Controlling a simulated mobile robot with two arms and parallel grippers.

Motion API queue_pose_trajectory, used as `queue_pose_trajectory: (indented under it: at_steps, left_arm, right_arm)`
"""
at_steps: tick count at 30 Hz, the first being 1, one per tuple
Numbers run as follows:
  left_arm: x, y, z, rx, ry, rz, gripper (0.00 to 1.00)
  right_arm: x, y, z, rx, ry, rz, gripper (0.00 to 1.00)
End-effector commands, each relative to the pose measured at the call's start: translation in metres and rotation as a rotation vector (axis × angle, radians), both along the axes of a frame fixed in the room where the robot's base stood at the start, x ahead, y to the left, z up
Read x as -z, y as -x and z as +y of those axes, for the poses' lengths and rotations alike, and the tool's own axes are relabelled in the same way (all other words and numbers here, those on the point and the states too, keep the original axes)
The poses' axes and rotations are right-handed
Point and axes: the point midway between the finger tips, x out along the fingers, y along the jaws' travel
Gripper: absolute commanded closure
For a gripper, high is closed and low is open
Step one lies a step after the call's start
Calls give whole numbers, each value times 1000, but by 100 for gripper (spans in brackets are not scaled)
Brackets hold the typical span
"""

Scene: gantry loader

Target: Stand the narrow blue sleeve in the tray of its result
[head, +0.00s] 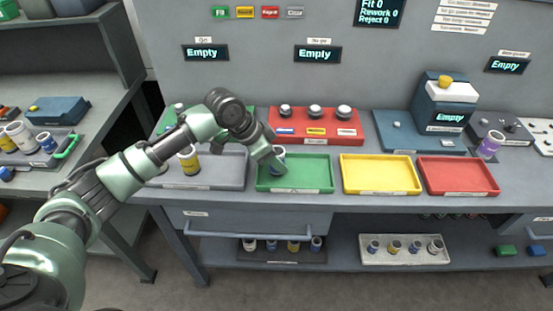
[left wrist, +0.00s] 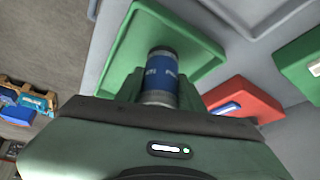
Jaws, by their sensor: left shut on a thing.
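My left gripper (head: 274,161) is shut on the narrow blue sleeve (left wrist: 161,72), a grey-ended cylinder with a blue band and white lettering. In the head view the sleeve (head: 279,153) shows partly behind the fingers, over the back left part of the green tray (head: 310,186). It looks roughly upright. I cannot tell whether its foot touches the tray floor. The green tray (left wrist: 128,55) lies behind the sleeve in the left wrist view. My right gripper is not in view.
A grey tray (head: 225,182) with a yellow-banded sleeve (head: 188,158) is left of the green tray. Empty yellow (head: 380,175) and red (head: 458,177) trays stand to its right. A red gauge block (head: 340,139) stands close behind. The signs "Go" and "No go" read "Empty".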

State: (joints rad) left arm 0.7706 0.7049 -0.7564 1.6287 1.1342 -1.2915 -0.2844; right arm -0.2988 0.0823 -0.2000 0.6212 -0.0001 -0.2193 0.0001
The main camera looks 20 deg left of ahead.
Motion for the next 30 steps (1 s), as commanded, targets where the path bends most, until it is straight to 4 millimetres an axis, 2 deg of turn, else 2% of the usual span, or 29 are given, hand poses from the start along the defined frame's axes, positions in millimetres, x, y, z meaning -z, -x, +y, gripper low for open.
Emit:
queue_pose_trajectory:
  at_steps: [11, 12, 14, 24, 30]
  left_arm:
    - [5, -1, 0, 0, 2, -4, 100]
    - [6, 0, 0, 0, 1, -2, 54]
    - [6, 0, 0, 0, 1, -2, 40]
    - [4, 0, 0, 0, 1, -2, 40]
    - [-17, 7, 10, -1, 0, -4, 40]
  right_arm:
    - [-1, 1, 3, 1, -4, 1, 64]
    - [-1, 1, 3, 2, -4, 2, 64]
    - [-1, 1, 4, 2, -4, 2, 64]
    - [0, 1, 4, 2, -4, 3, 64]
    - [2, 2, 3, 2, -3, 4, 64]
